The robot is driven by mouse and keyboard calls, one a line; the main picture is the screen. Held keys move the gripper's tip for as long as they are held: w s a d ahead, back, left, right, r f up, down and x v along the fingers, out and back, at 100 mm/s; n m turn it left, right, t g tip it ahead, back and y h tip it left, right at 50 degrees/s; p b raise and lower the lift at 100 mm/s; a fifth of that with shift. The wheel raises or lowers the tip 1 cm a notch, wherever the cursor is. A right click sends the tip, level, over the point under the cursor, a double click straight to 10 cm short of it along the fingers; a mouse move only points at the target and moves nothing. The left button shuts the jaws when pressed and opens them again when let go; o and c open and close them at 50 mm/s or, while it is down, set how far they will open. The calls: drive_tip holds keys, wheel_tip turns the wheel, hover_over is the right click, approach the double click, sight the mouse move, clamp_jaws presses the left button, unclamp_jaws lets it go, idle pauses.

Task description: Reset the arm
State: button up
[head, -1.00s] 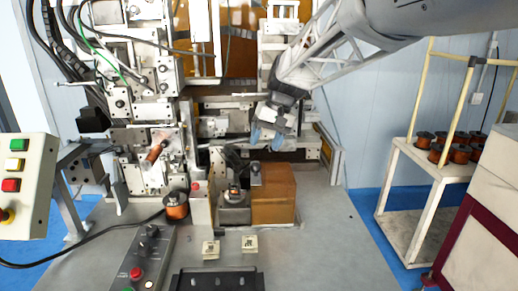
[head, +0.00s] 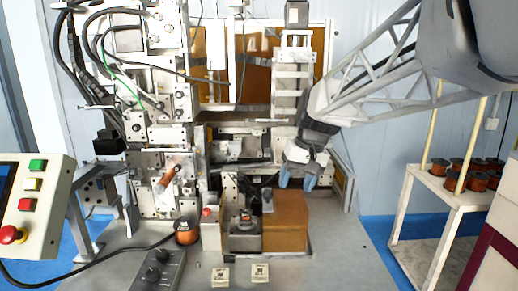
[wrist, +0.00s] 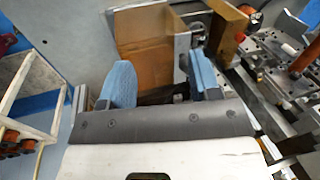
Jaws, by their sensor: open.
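My gripper (head: 297,179) hangs in front of the coil winder (head: 160,130), just above the right side of a brown box (head: 287,220). Its two blue fingers are apart with nothing between them. In the wrist view my gripper (wrist: 160,85) also shows open and empty, with the brown box (wrist: 145,35) beyond the fingers. My arm reaches in from the upper right.
A copper spool (head: 186,232) stands on the grey table (head: 330,255), near two small pale blocks (head: 219,275). A control box (head: 160,270) sits at the front. A white cart (head: 425,190) with several copper spools is at right. The table's right part is clear.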

drive_tip(key=s+d+f+h, duration=0.1)
drive_tip(key=s+d+f, duration=0.2)
drive_tip(key=s, duration=0.6)
drive_tip(key=s+d+f+m+t+h, duration=0.1)
drive_tip(key=s+d+f, duration=0.2)
drive_tip(key=s, duration=0.6)
drive_tip(key=s+d+f+t+h, duration=0.1)
drive_tip(key=s+d+f, duration=0.2)
drive_tip(key=s, duration=0.6)
drive_tip(key=shift+f, duration=0.3)
